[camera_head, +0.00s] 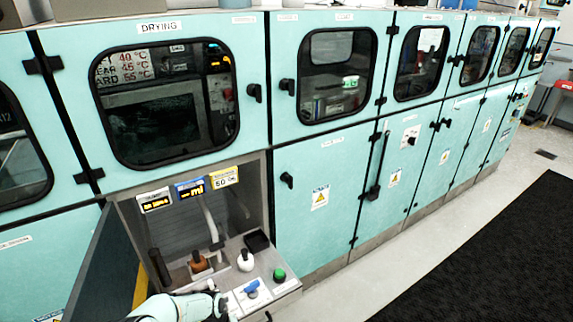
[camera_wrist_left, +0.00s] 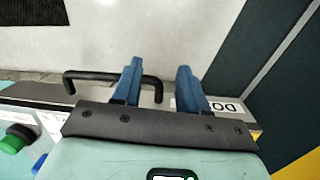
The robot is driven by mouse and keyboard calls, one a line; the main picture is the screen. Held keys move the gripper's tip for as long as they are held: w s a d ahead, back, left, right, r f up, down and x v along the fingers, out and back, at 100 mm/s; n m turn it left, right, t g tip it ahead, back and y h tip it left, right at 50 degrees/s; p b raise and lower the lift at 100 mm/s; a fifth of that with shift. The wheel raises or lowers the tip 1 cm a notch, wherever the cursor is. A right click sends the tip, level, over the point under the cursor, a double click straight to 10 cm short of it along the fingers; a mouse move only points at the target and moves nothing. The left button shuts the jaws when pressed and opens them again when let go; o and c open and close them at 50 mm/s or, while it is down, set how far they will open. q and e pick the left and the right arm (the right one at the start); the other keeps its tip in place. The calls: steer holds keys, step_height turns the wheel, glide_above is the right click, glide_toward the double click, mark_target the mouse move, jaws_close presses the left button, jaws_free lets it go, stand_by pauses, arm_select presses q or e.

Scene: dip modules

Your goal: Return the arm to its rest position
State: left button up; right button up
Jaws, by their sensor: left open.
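My left arm (camera_head: 180,308) comes in at the bottom of the head view, in front of the open drying module; its fingertips cannot be made out there. In the left wrist view my left gripper (camera_wrist_left: 160,75) has its two blue fingers spread, with nothing held between them. A black bar handle (camera_wrist_left: 90,74) lies behind the fingers. One finger overlaps it in the picture, and its right end shows in the gap. I cannot tell whether they touch. My right gripper is in neither view.
The module's open dark door (camera_head: 102,262) stands left of my arm. Its shelf holds a brown bottle (camera_head: 199,262), a white bottle (camera_head: 245,260), a green button (camera_head: 279,275) and a blue knob (camera_head: 251,287). Teal cabinets (camera_head: 325,190) run right. Grey floor and a black mat (camera_head: 490,260) are clear.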

arm_select(q)
steer(key=s+d+f, duration=0.1)
steer(key=s+f, duration=0.2)
steer(key=s, duration=0.6)
steer(key=s+d+f+h+p, duration=0.1)
steer(key=s+d+f, duration=0.1)
steer(key=s, duration=0.8)
steer(key=s+d+f+h+p, duration=0.1)
steer(key=s+f, duration=0.3)
steer(key=s, duration=0.6)
steer(key=shift+d+f+m, duration=0.25)
steer(key=shift+f+m, duration=0.05)
steer(key=shift+f, duration=0.1)
steer(key=shift+w, duration=0.1)
stand_by(0.4)
